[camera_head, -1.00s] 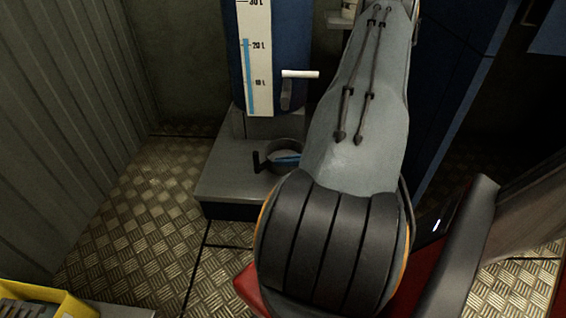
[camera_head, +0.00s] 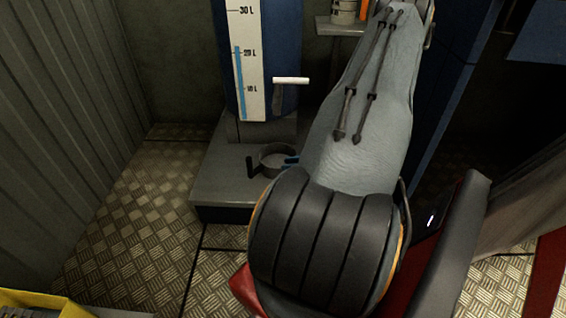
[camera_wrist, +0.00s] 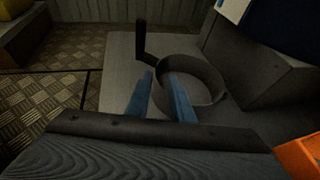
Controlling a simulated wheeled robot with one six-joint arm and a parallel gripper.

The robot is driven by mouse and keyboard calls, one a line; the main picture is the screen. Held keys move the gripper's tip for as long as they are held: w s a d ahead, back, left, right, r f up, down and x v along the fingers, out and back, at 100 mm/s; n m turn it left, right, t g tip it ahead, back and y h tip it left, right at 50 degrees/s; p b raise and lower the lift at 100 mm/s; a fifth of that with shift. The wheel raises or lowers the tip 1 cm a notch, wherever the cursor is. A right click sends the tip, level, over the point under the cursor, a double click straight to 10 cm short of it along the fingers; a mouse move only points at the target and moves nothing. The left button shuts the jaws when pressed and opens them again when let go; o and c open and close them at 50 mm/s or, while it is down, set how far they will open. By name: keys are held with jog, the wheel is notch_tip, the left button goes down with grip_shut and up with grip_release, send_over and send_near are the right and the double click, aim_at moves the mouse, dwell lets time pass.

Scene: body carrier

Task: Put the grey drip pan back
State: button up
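The grey drip pan (camera_head: 268,152) is a round, shallow dish with an upright dark handle at its left. It appears to rest level on the grey base (camera_head: 212,183) in front of the blue tank (camera_head: 288,50), below the tap with the white lever (camera_head: 290,80). The wrist view also shows the pan (camera_wrist: 205,66). My gripper's two blue fingers (camera_wrist: 162,76) are apart at the pan's near rim; the right one overlaps its opening. Contact with the rim cannot be told. In the head view my arm hides most of the gripper; blue fingertips (camera_head: 292,160) show at the pan's right edge.
A yellow bin (camera_head: 40,303) is at the lower left. A small shelf (camera_head: 340,27) with a container stands behind my arm. An orange object (camera_wrist: 302,155) shows at the wrist view's lower right. Patterned metal floor (camera_head: 135,220) left of the base is clear.

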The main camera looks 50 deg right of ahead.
jog(key=shift+s+d+r, duration=0.2)
jog(key=shift+s, duration=0.3)
jog(key=w+a+r+n+g+y, duration=0.25)
jog(key=w+a+r+n, duration=0.3)
jog(key=a, duration=0.45)
jog(key=w+a+r+n+g+y, duration=0.2)
jog(key=w+a+r+n+g, duration=0.3)
jog(key=a, duration=0.5)
jog(key=a+r+n+g+h, duration=0.1)
jog(key=a+r+n+g, duration=0.3)
jog(key=a, duration=0.5)
jog(key=a+r+n+g, duration=0.1)
jog(key=a+r+n, duration=0.35)
jog(key=a, duration=0.45)
jog(key=s+a+r+n+g+h, duration=0.1)
jog(key=s+a+r+n+h, duration=0.1)
jog(key=s+a+r+n, duration=0.4)
jog(key=s+a+r+n+g+h, duration=0.2)
jog(key=s+a+n, duration=0.15)
jog(key=a, duration=0.55)
jog(key=s+a+r+n+t+h, duration=0.1)
jog(key=s+a+r+n, duration=0.1)
jog(key=s+n, duration=0.3)
jog(key=s+a+r+n+t+h, duration=0.2)
jog(key=s+a+n, duration=0.3)
jog(key=s, duration=0.4)
jog(key=shift+s+r, duration=0.4)
jog(key=shift+r, duration=0.35)
jog(key=shift+a, duration=0.1)
